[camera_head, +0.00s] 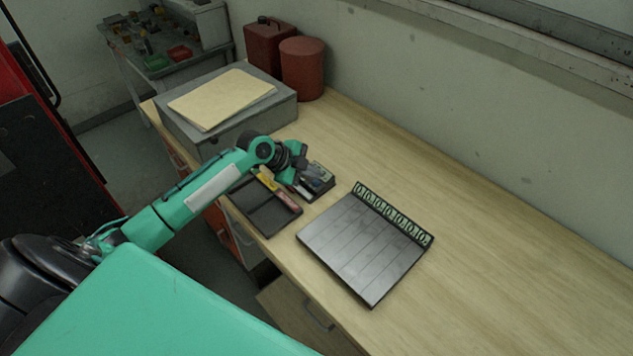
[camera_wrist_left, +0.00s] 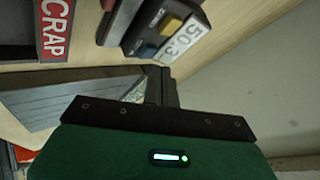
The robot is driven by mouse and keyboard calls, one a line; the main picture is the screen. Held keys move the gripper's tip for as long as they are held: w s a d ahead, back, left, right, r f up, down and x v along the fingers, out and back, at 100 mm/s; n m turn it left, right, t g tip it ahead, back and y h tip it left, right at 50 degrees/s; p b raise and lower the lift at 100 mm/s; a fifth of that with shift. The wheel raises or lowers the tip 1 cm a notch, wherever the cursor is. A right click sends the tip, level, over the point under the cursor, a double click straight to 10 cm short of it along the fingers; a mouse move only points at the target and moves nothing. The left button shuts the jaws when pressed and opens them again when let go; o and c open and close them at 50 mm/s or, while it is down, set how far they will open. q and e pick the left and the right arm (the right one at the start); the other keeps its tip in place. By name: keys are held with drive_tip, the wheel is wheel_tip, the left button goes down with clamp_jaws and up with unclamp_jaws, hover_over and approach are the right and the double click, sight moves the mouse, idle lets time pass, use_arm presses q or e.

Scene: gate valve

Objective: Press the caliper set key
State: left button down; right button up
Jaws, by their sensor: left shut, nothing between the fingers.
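The caliper (camera_wrist_left: 165,30) is a dark unit with a pale display reading about 50.3 and coloured keys. A yellow key (camera_wrist_left: 172,24) and a blue key (camera_wrist_left: 148,50) show on its face in the left wrist view. I cannot read which key is the set key. In the head view the caliper (camera_head: 317,178) sits on the bench beside a dark tray. My left gripper (camera_head: 298,163) is shut and empty, just above and left of the caliper. Its fingers (camera_wrist_left: 159,80) point towards the caliper's lower edge; I cannot tell if they touch it. My right gripper is not in view.
The dark tray (camera_head: 258,217) has compartments with yellow and red labels; a red SCRAP label (camera_wrist_left: 55,30) shows up close. A slatted grey board (camera_head: 355,245) lies to the right. A grey box (camera_head: 230,125) and red containers (camera_head: 302,68) stand behind. The right bench is clear.

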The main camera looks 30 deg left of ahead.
use_arm(q)
drive_tip(key=shift+f, duration=0.15)
drive_tip(key=shift+f+b, duration=0.25)
drive_tip(key=shift+b, duration=0.15)
drive_tip(key=shift+f+b, duration=0.45)
drive_tip(key=shift+f, duration=0.05)
idle(0.6)
drive_tip(key=shift+r, duration=0.15)
drive_tip(key=shift+r+p, duration=0.5)
drive_tip(key=shift+r, duration=0.25)
wheel_tip(320, 180, up, 5)
drive_tip(key=p, duration=0.3)
idle(0.4)
idle(0.8)
